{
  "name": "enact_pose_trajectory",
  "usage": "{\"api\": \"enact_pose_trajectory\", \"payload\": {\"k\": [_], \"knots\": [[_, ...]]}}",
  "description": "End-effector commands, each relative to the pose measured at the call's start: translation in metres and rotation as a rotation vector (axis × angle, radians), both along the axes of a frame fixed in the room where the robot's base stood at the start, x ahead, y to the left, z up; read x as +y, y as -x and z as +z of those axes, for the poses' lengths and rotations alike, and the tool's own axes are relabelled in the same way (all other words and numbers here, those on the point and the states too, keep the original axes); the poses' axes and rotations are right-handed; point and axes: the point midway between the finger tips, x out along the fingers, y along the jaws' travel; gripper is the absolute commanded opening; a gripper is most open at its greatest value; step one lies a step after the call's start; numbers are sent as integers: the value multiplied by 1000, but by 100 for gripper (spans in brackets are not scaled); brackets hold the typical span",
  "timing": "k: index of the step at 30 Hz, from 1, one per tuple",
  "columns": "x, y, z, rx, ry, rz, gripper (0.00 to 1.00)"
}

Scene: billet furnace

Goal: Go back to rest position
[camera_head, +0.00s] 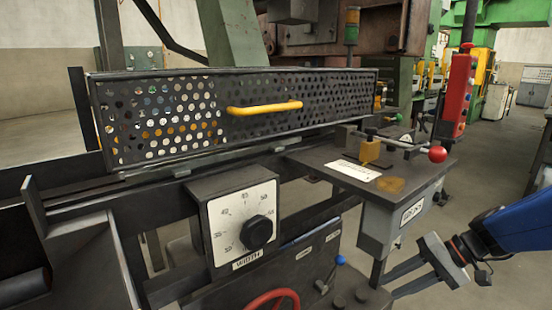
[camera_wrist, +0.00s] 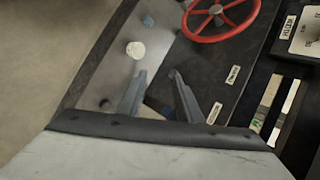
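My gripper (camera_head: 388,287) is at the lower right of the head view, at the end of my blue arm, beside the front of the machine. In the wrist view my gripper (camera_wrist: 157,72) shows its two grey fingers apart with nothing between them. It is open and empty. The fingers point toward the machine's dark front panel, with a red handwheel (camera_wrist: 222,14) beyond them. I cannot tell the exact gap between the fingertips and the panel.
The perforated guard (camera_head: 200,115) has a yellow handle (camera_head: 264,107). The width dial (camera_head: 257,232) and red wheel (camera_head: 272,300) are on the machine front. A side table (camera_head: 425,172) carries a red-ball lever (camera_head: 437,154). Floor (camera_head: 490,165) is clear at right.

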Motion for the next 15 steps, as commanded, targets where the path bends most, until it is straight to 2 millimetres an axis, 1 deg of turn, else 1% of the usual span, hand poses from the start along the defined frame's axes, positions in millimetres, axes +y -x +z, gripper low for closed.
{"api": "enact_pose_trajectory", "payload": {"k": [1, 6, 11, 15], "knots": [[9, 11, 2, 1, 50, 28, 32], [23, 43, 1, 5, 218, 86, 32], [27, 69, 3, -24, 376, 124, 32], [26, 89, 7, -72, 509, 144, 32]]}}
